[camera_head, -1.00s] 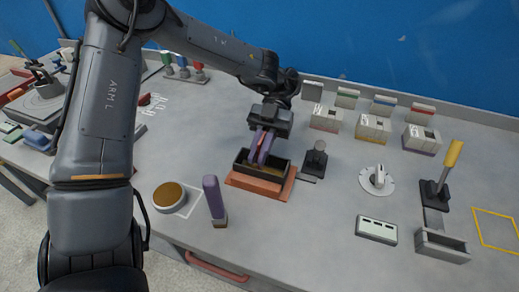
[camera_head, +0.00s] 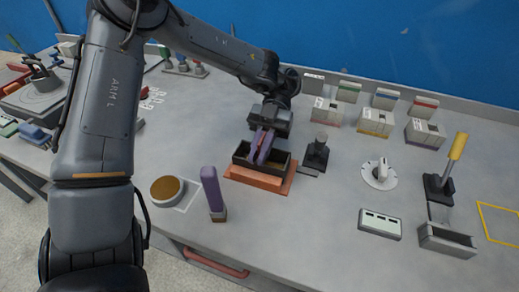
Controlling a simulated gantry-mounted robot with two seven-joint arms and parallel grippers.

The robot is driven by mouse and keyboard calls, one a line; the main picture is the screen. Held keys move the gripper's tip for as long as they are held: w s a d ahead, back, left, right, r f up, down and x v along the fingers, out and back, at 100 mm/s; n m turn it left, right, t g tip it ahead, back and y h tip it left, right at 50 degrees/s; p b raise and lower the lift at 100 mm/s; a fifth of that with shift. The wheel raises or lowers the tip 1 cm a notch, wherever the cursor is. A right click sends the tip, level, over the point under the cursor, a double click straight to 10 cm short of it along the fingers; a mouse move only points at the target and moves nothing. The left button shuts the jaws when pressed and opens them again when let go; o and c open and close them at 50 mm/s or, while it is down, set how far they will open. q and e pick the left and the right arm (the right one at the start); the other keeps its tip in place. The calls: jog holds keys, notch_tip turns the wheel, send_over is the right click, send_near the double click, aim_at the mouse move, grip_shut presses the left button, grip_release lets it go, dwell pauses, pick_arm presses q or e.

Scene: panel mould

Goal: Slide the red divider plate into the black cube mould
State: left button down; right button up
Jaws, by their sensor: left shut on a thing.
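The black cube mould (camera_head: 279,170) is an open-topped box on an orange-red base (camera_head: 256,179), near the middle of the table. My left gripper (camera_head: 262,148) points down over the mould, with its purple fingers at the mould's opening. It is shut on the red divider plate (camera_head: 264,147), which shows only as a thin reddish strip between the fingers. The plate's lower edge is hidden, so I cannot tell how deep it sits in the mould. My right gripper is not in view.
A purple-handled tool (camera_head: 212,190) stands at the front left, beside a round brown-topped pot (camera_head: 167,190). A dark upright device (camera_head: 316,154) stands close to the mould's right. A white dial (camera_head: 379,174) and a yellow-handled lever (camera_head: 448,160) are farther right. Bare table lies in front.

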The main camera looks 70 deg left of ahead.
pick_arm(q)
jog(key=shift+f, duration=0.2)
jog(key=c, duration=1.1)
grip_release()
jog(key=shift+a, duration=0.1)
jog(key=shift+w+a+r, duration=0.3)
jog(key=shift+w+a, duration=0.1)
jog(key=shift+w, duration=0.1)
jog(key=p+v, duration=0.2)
jog(key=v, duration=0.2)
jog(key=shift+w+a+r, duration=0.15)
jog(key=shift+a+r, duration=0.1)
jog(key=shift+r, duration=0.05)
jog(key=p+v, duration=0.2)
jog(key=p, duration=0.2)
jog(key=p+v, duration=0.2)
jog(key=p, duration=0.2)
jog(key=shift+w+a+f, duration=0.1)
jog(key=shift+w+a, duration=0.15)
